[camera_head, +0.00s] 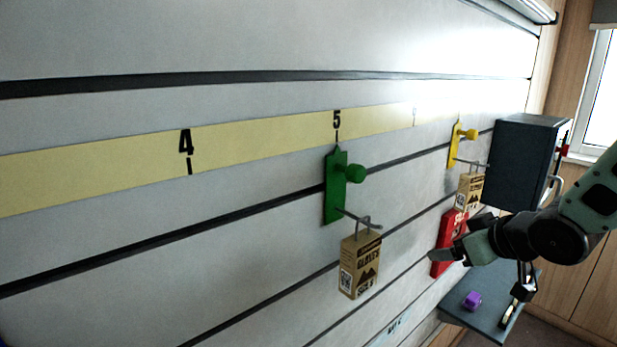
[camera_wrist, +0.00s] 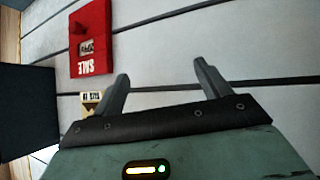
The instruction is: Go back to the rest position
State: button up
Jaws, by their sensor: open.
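My gripper (camera_head: 447,257) is at the right in the head view, in front of the slatted wall and beside a red holder (camera_head: 441,262), which it partly covers. In the wrist view my gripper (camera_wrist: 163,85) shows two fingers spread apart with nothing between them. The red holder (camera_wrist: 90,38) is beyond the fingers, at the upper left, with a "SALE" label on it. A small tan box (camera_wrist: 90,98) shows partly behind the left finger.
A green holder (camera_head: 335,187) carries a hanging gloves box (camera_head: 360,265). A yellow holder (camera_head: 454,146) has a tan box (camera_head: 469,192) below it. A dark box (camera_head: 527,160) stands out from the wall at right. A purple object (camera_head: 472,300) lies on a grey shelf (camera_head: 488,318).

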jog(key=s+a+f+n+g+h, duration=0.15)
jog(key=s+a+g, duration=0.35)
jog(key=s+a, duration=0.65)
jog(key=s+a+g, duration=0.2)
jog(key=s, duration=0.6)
jog(key=s+a+g, duration=0.2)
jog(key=s+g, duration=0.1)
jog(key=s, duration=0.5)
jog(key=shift+s+a+r+n+h, duration=0.15)
jog(key=shift+s+a+n+h, duration=0.1)
jog(key=shift+s+n+h, duration=0.15)
jog(key=shift+w, duration=0.1)
